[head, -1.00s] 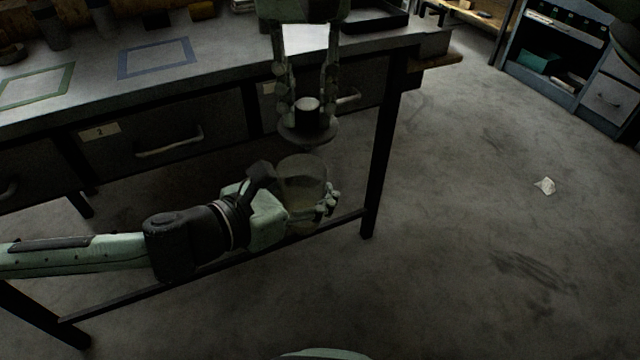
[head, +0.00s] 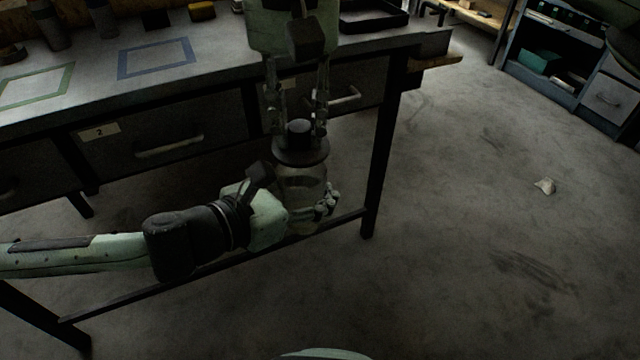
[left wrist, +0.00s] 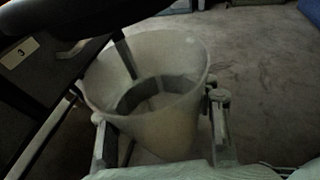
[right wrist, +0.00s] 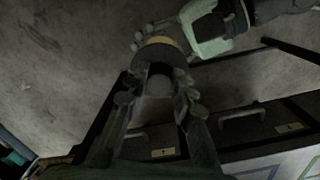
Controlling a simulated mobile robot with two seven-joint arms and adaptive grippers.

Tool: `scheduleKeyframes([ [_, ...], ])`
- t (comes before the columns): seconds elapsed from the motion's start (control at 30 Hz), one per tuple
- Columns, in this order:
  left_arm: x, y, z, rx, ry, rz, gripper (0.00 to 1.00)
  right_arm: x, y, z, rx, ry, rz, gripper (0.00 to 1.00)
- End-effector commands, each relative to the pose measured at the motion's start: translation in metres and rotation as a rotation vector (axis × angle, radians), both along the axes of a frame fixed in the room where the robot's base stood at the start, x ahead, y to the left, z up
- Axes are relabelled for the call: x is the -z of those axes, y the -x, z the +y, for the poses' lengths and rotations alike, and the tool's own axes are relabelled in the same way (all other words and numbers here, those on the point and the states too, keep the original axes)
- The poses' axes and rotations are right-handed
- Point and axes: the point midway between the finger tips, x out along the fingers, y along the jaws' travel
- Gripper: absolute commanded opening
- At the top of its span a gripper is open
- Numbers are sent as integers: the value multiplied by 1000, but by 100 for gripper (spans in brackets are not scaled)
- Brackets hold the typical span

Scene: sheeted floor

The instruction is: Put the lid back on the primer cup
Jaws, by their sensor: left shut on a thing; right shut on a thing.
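The primer cup (head: 303,188) is a translucent, tapered cup standing about upright in my left gripper (head: 297,192), whose fingers are shut around its sides. In the left wrist view the cup (left wrist: 180,125) shows its open rim, with a darker ring inside. My right gripper (head: 299,128) points down from above, shut on the knob of the dark round lid (head: 300,154). The lid is held right above the cup and overlaps its top in the head view. The left wrist view shows the rim uncovered; the exact gap is unclear. The right wrist view shows the knob (right wrist: 160,86) between the fingers.
A workbench (head: 225,66) with drawers stands behind the grippers, its dark leg (head: 382,150) just right of the cup. A black tray (head: 375,18) lies on the bench. A crumpled white scrap (head: 545,186) lies on the otherwise open floor at right.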

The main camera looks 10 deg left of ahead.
Motion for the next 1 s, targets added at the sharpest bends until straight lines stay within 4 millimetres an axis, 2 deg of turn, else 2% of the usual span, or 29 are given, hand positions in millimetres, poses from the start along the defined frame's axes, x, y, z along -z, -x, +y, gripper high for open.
scheduleKeyframes([
  [1.0, 0, 0, 0, 0, 0, 0, 0, 11, 4, 0, 0, 0, 3, 10],
])
